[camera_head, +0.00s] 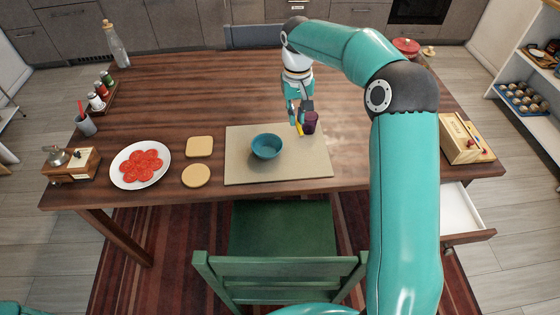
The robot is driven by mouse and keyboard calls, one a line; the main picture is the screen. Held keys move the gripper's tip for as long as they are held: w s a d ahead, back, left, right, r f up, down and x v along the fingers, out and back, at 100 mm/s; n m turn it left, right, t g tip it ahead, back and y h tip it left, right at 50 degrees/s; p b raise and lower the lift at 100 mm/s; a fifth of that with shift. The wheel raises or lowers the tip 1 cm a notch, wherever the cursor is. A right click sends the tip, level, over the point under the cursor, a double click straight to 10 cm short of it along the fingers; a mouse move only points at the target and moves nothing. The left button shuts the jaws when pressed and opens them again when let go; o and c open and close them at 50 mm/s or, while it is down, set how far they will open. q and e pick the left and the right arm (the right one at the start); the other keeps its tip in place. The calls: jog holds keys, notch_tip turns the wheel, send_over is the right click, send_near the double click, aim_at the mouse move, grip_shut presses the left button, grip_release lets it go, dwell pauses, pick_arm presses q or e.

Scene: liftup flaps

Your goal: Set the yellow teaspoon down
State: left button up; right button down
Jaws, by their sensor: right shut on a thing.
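The yellow teaspoon (299,129) shows as a small yellow strip just below my right gripper (300,119). My right gripper is shut on the teaspoon, over the upper right part of the beige placemat (240,170). A teal bowl (267,147) sits on the middle of the placemat, left of and nearer than the teaspoon. Whether the teaspoon's lower end touches the mat is too small to tell. My left gripper is not in view.
A white plate with red slices (140,185) and two tan coasters (199,146) lie left of the placemat. A wooden box (462,138) stands at the right edge, above an open drawer (464,212). A green chair (282,262) is at the front. The table behind the placemat is mostly clear.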

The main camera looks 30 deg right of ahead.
jog(key=s+d+r+m+b, duration=0.1)
jog(key=s+d+b, duration=0.15)
jog(key=d, duration=0.45)
jog(key=b, duration=0.2)
send_over(317, 160)
notch_tip(317, 160, down, 14)
jog(key=shift+f, duration=0.25)
notch_tip(317, 160, down, 5)
jog(key=shift+r, duration=0.1)
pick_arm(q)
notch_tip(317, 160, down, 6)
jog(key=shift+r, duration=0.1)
pick_arm(e)
jog(key=c, duration=1.2)
grip_release()
